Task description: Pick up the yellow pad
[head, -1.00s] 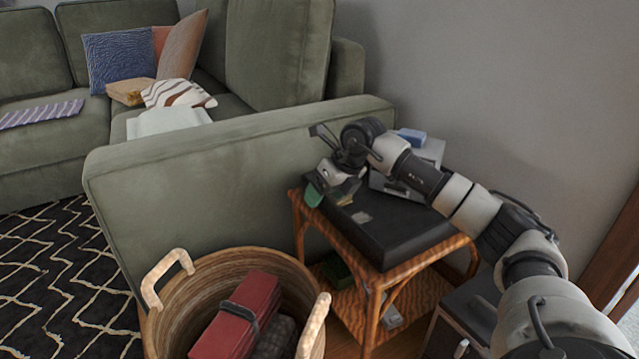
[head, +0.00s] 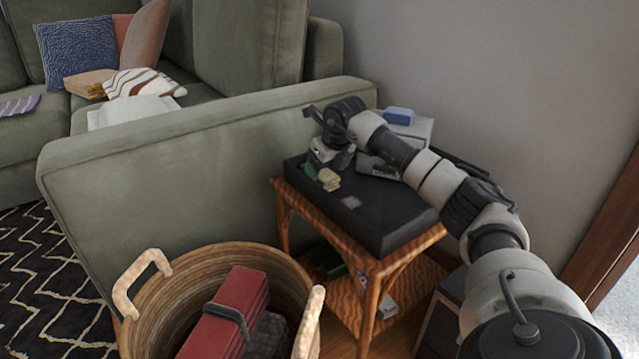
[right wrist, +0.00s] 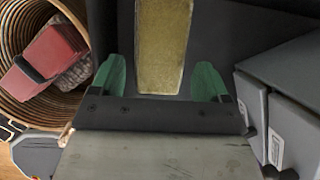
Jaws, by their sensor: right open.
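The yellow pad (head: 328,179) lies on the black tray (head: 385,225) on top of a wooden side table. In the right wrist view the pad (right wrist: 163,45) is a long yellow block, lying between and ahead of the green fingertips, with a gap on each side. My right gripper (right wrist: 160,80) is open and empty; in the head view it (head: 318,168) hangs over the tray's left end, just behind the pad, and partly hides itself. My left gripper is not in view.
A white-grey box with a blue block (head: 398,115) on it stands at the table's back, by the wall. The sofa arm (head: 190,150) borders the table's left. A wicker basket (head: 205,265) holds a red case.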

